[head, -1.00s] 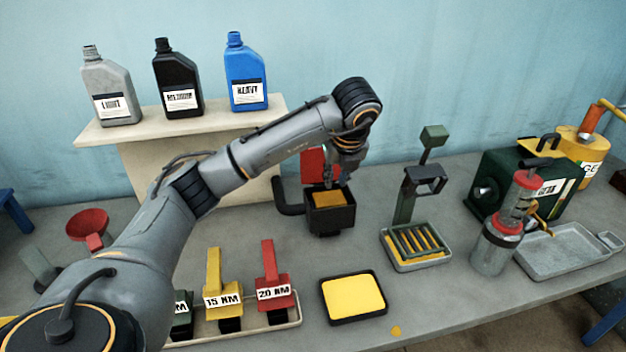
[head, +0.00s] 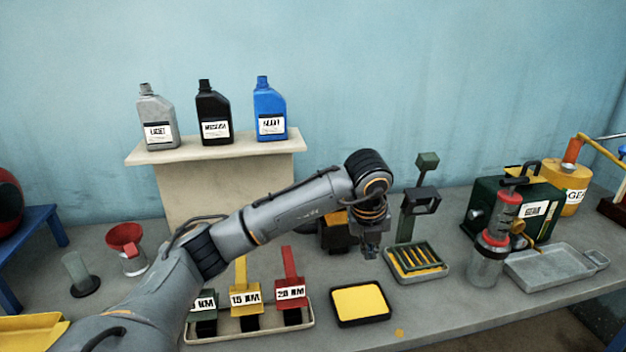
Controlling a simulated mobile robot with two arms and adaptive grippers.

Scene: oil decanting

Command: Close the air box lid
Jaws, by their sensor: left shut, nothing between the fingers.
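The air box (head: 334,240) is a black box on the grey table, left of centre, largely covered by my left arm. A bit of its orange filter (head: 338,218) shows at the top. Its red lid cannot be seen now, so its position cannot be told. My right gripper is not in view.
A yellow pad in a black tray (head: 388,316) lies in front. A green stand (head: 427,180) with a slatted tray stands right of the gripper. Labelled levers (head: 291,291) stand front left. Three bottles (head: 214,118) stand on a raised shelf behind. A green machine (head: 517,215) is at the right.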

